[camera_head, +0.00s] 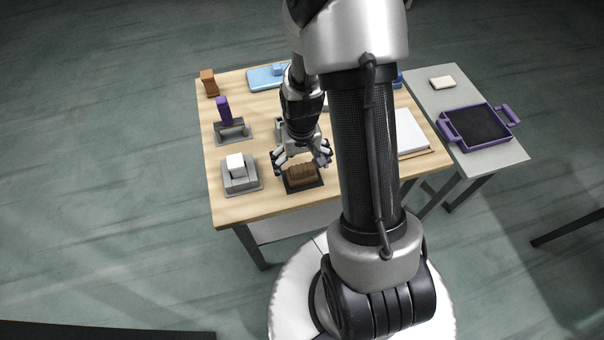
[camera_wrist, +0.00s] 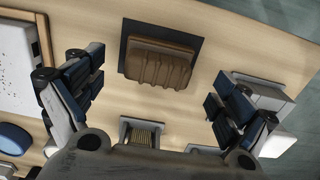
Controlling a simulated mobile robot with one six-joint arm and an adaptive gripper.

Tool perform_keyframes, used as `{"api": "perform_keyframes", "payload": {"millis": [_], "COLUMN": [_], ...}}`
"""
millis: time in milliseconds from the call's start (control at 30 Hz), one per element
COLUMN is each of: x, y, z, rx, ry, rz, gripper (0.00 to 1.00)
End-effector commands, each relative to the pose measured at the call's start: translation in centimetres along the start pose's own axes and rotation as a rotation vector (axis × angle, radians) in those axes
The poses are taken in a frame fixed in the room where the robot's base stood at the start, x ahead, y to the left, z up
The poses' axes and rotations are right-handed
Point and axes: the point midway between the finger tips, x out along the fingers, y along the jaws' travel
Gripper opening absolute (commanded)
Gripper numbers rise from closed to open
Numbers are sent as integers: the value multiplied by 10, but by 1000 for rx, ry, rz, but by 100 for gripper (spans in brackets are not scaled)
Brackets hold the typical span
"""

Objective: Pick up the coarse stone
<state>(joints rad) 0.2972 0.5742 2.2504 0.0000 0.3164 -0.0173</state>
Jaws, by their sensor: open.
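A brown block (camera_head: 304,176) with a ridged top lies on a dark square pad (camera_head: 318,186) near the front edge of the wooden table. It looks most like the coarse stone, but I cannot tell for sure. My gripper (camera_head: 302,165) is just above and behind it, fingers spread and empty. In the wrist view the brown block (camera_wrist: 158,66) shows whole on its pad (camera_wrist: 125,55), ahead of the gap between the two fingers of my gripper (camera_wrist: 150,98). The fingers are apart from it.
A white block (camera_head: 235,164) on a grey holder (camera_head: 241,186) stands close left of the pad. A purple-framed tray (camera_head: 475,127) sits on a grey side table.

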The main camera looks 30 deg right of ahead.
Motion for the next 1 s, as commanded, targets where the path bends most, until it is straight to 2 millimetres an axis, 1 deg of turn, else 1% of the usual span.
{"api": "perform_keyframes", "payload": {"millis": [33, 100, 233, 300, 500, 1000], "x": [11, 23, 41, 44, 42, 42], "y": [1, 2, 2, 2, 2, 2], "z": [0, 0, -1, -1, -1, -1], "rx": [1, 1, 0, 0, 0, 0], "ry": [-2, -3, -2, -1, 0, -1], "rz": [0, 0, 0, 0, 0, 0], "gripper": [94, 94, 94, 94, 94, 61]}}
